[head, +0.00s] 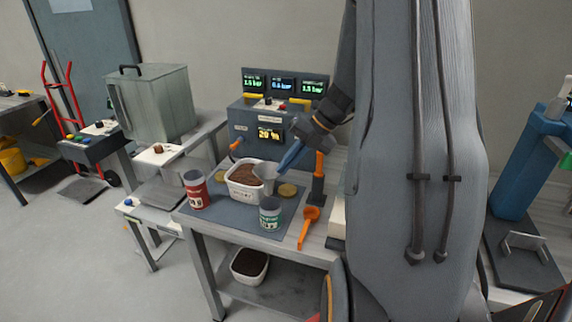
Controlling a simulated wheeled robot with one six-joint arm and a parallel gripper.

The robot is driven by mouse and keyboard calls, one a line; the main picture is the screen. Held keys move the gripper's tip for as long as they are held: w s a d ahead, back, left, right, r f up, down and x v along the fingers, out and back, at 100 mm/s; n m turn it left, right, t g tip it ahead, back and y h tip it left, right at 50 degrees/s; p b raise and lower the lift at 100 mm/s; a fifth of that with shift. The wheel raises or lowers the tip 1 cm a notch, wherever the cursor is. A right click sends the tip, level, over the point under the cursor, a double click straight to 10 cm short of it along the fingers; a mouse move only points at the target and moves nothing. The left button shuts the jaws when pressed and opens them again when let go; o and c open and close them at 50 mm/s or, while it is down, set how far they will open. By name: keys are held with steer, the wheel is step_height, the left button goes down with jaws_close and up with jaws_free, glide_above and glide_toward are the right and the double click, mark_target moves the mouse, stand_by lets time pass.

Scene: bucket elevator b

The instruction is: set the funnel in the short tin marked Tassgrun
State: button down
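A grey funnel (266,172) is at the tip of my gripper (284,164), which appears shut on its rim. The funnel hangs wide end up in front of the right side of a white tub, above and behind a short tin with a green label (270,217). The green tin stands upright at the front of the dark mat; its print is too small to read surely. A red-labelled tin (195,190) stands upright at the mat's left. The funnel looks apart from both tins.
The white tub (241,191) holds brown powder. Yellowish discs (288,190) lie near it. An orange scoop (308,226) lies right of the green tin, with an orange-topped post (318,182) behind. A control box (262,128) stands at the back.

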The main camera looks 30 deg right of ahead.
steer(key=shift+d+r+p, duration=0.15)
steer(key=shift+r+p, duration=0.15)
steer(key=shift+p, duration=0.45)
step_height(320, 180, down, 12)
steer(key=b, duration=0.3)
steer(key=shift+r, duration=0.15)
stand_by(0.4)
steer(key=c, duration=2.4)
jaws_free()
steer(key=shift+c, duration=0.2)
steer(key=o, duration=0.5)
steer(key=shift+c, duration=0.2)
steer(key=shift+r, duration=0.15)
step_height(320, 180, up, 8)
steer(key=p, duration=0.6)
